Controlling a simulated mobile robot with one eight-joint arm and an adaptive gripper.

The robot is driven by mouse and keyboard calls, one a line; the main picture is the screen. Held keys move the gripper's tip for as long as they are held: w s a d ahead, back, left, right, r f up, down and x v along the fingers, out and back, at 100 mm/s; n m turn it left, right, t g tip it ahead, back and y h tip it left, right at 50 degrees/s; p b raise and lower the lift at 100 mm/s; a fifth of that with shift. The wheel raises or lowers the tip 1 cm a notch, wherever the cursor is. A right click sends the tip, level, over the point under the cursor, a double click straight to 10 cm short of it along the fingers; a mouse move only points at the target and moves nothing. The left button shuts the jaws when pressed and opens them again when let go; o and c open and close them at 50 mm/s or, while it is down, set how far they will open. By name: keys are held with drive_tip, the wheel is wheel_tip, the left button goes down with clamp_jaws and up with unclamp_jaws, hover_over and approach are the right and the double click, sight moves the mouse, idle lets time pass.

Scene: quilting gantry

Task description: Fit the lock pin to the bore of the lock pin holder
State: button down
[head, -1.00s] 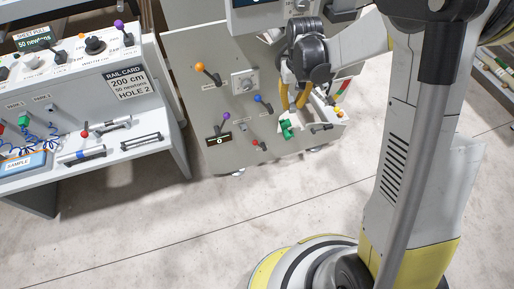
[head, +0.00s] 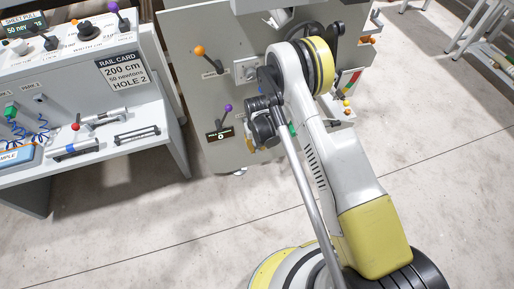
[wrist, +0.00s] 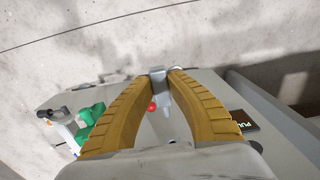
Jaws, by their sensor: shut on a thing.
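My gripper (wrist: 158,76) has its two ochre fingers closed at the tips on a small grey piece, which I take to be the lock pin (wrist: 160,88). Its narrower end points down in the wrist view, toward the machine's grey panel. In the head view my gripper (head: 258,143) is in front of the panel's lower part, right of the purple-knobbed lever (head: 228,109); my arm hides the pin there. A red ball (wrist: 151,106) shows just behind the pin in the wrist view. I cannot make out the lock pin holder or its bore for certain.
A green part (wrist: 91,114) lies left of the fingers in the wrist view; a black label (wrist: 243,121) is at right. The panel also carries an orange-knobbed lever (head: 199,51). A bench (head: 150,149) with a rail card (head: 121,71) stands at left. The front floor is clear.

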drive_tip(key=shift+w+a, duration=0.25)
drive_tip(key=shift+w, duration=0.65)
drive_tip(key=shift+w+a, duration=0.3)
drive_tip(key=shift+w, duration=0.6)
drive_tip(key=shift+w+a, duration=0.25)
drive_tip(key=shift+w, duration=0.65)
drive_tip(key=shift+w+a, duration=0.2)
drive_tip(key=shift+w, duration=0.5)
drive_tip(key=shift+w+a, duration=0.2)
drive_tip(key=shift+w, duration=0.5)
drive_tip(key=shift+w+a+r, duration=0.1)
drive_tip(key=shift+w+r, duration=0.1)
drive_tip(key=shift+w, duration=0.2)
drive_tip(key=c, duration=1.3)
unclamp_jaws()
drive_tip(key=shift+c, duration=0.2)
drive_tip(key=shift+r, duration=0.1)
